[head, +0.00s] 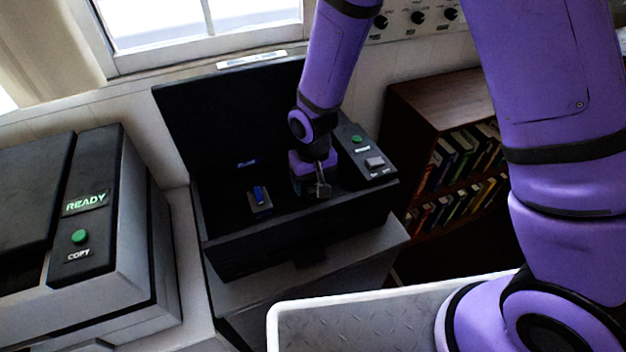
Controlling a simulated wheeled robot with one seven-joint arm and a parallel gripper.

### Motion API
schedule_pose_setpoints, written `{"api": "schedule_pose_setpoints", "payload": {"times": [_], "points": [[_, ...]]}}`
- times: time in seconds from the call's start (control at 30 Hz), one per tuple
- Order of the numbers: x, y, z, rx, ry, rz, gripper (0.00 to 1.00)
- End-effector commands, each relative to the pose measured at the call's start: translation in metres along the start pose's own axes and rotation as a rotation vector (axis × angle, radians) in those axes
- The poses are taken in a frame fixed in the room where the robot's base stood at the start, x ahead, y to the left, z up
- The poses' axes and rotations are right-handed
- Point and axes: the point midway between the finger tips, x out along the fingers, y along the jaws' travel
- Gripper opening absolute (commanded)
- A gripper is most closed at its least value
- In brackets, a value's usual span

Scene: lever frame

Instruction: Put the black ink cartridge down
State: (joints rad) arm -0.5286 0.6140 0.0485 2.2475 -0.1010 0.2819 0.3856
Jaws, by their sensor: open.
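My gripper (322,188) is open, pointing down inside the open bay of a black printer (258,248). I cannot make out the black ink cartridge; the printer's inside is very dark, and nothing shows clearly between my fingers. A small grey part with a blue top (260,198) stands in the bay to the left of my gripper, apart from it. A small blue mark (246,163) shows behind it, at the back of the bay.
The printer's raised lid (210,110) stands behind my gripper. A control panel (366,158) with a green button is close on the right. A copier (85,235) marked READY stands at left. A bookcase (445,105) is at right. A light tray rim (390,294) is in front.

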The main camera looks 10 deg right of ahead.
Motion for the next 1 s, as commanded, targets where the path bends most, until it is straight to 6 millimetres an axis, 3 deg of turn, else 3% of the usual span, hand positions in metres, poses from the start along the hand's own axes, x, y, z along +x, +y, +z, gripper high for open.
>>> {"api": "schedule_pose_setpoints", "payload": {"times": [0.27,0.8,1.0], "points": [[-0.021,0.000,-0.001,0.000,0.003,-0.001,0.74],[-0.110,0.000,-0.001,0.000,0.003,-0.001,0.74],[-0.122,0.000,0.000,0.000,0.001,0.000,0.74]]}}
